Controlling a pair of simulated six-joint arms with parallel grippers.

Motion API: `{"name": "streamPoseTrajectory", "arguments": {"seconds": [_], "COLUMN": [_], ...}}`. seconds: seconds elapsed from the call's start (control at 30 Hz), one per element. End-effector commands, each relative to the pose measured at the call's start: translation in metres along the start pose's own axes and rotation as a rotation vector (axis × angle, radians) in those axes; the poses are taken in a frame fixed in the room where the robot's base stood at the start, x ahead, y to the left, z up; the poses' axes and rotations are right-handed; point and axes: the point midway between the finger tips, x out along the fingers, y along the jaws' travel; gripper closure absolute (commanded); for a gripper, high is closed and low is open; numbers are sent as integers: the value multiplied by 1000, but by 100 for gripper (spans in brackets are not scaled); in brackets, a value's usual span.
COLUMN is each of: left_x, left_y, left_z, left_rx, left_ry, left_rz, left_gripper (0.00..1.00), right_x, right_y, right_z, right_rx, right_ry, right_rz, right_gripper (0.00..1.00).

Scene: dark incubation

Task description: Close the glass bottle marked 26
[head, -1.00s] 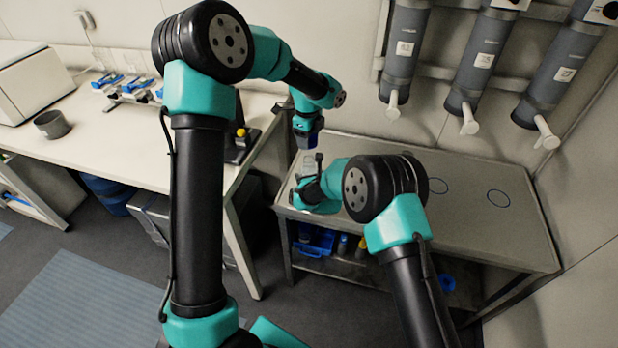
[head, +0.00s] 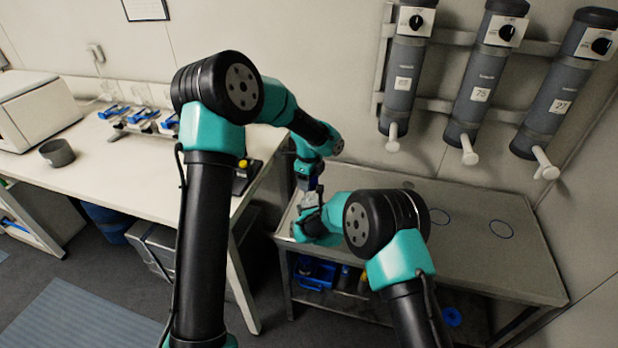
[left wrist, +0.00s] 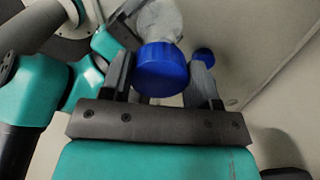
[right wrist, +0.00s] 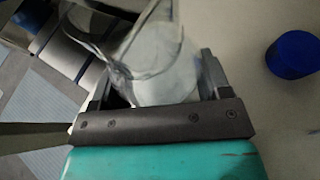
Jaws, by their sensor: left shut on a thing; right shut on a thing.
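A clear glass bottle (right wrist: 163,62) is between the fingers of my right gripper (right wrist: 152,84), which is shut on it. No number 26 is readable on it. A blue cap (left wrist: 161,70) is between the fingers of my left gripper (left wrist: 162,84), which is shut on it. The cap is at the bottle's end in the left wrist view; whether it is seated on the neck I cannot tell. In the head view my left gripper (head: 309,182) is just above my right gripper (head: 311,203), over the metal table's left end. The bottle is small and partly hidden there.
A second blue cap (right wrist: 292,54) lies apart on the metal table (head: 470,260); it also shows in the left wrist view (left wrist: 204,56). Grey dispensers (head: 475,80) hang above the table. A white bench (head: 120,165) with a grey cup (head: 57,153) stands left. The table's right side is clear.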

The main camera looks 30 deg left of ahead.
Motion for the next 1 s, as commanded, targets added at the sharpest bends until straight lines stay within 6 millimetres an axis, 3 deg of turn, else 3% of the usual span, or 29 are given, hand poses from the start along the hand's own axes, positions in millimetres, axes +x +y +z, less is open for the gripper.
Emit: {"name": "streamPoseTrajectory", "arguments": {"seconds": [0.1,0.73,1.0], "left_x": [7,8,19], "left_y": [0,0,0], "left_z": [0,0,0], "left_rx": [1,0,-1], "left_ry": [1,1,1], "left_rz": [0,-1,0], "left_gripper": [66,66,66], "right_x": [0,0,0], "right_y": [0,0,0], "right_z": [0,0,0], "right_rx": [0,0,0], "right_ry": [-1,-1,-1], "right_rz": [0,0,0], "right_gripper": [72,72,72]}}
